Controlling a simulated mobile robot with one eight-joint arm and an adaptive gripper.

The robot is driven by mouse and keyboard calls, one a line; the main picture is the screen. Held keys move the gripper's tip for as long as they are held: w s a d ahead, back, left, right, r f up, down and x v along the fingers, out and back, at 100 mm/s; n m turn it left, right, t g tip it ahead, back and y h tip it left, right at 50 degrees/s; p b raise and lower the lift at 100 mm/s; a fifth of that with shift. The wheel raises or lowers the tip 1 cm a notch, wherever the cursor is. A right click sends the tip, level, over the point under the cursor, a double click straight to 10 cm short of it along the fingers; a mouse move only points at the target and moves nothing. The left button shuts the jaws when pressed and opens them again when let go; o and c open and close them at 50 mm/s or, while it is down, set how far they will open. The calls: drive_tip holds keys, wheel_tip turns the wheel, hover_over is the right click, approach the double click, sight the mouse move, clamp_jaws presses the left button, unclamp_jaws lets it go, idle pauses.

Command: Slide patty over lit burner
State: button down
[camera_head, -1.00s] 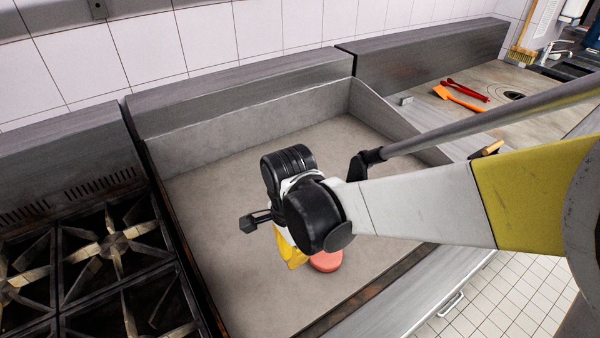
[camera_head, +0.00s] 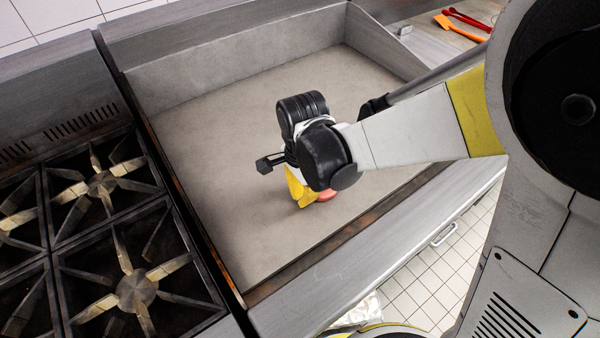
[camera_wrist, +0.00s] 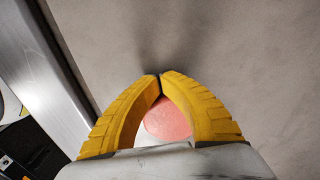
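The patty is a flat, round, pink-red disc. It lies on the griddle plate (camera_head: 225,145) and is mostly hidden behind my gripper in the head view, where a sliver of the patty (camera_head: 327,195) shows. My gripper (camera_head: 304,204) points down at the plate with yellow fingers. In the wrist view the tips of my gripper (camera_wrist: 160,76) meet, and part of the patty (camera_wrist: 168,119) shows through the gap behind them. The fingers do not pinch it. No flame shows on the visible burners (camera_head: 136,291).
The burner range (camera_head: 45,225) with black grates adjoins the griddle on the left. Raised steel walls (camera_head: 240,65) bound the griddle at the back and right. A steel front ledge (camera_head: 345,258) runs along its near edge. An orange spatula (camera_head: 455,24) lies beyond the right wall.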

drive_tip(key=w+d, duration=0.5)
drive_tip(key=d, duration=0.2)
drive_tip(key=w+d, duration=0.5)
drive_tip(key=d, duration=0.2)
drive_tip(key=w+d, duration=0.6)
drive_tip(key=d, duration=0.2)
drive_tip(key=shift+a, duration=0.1)
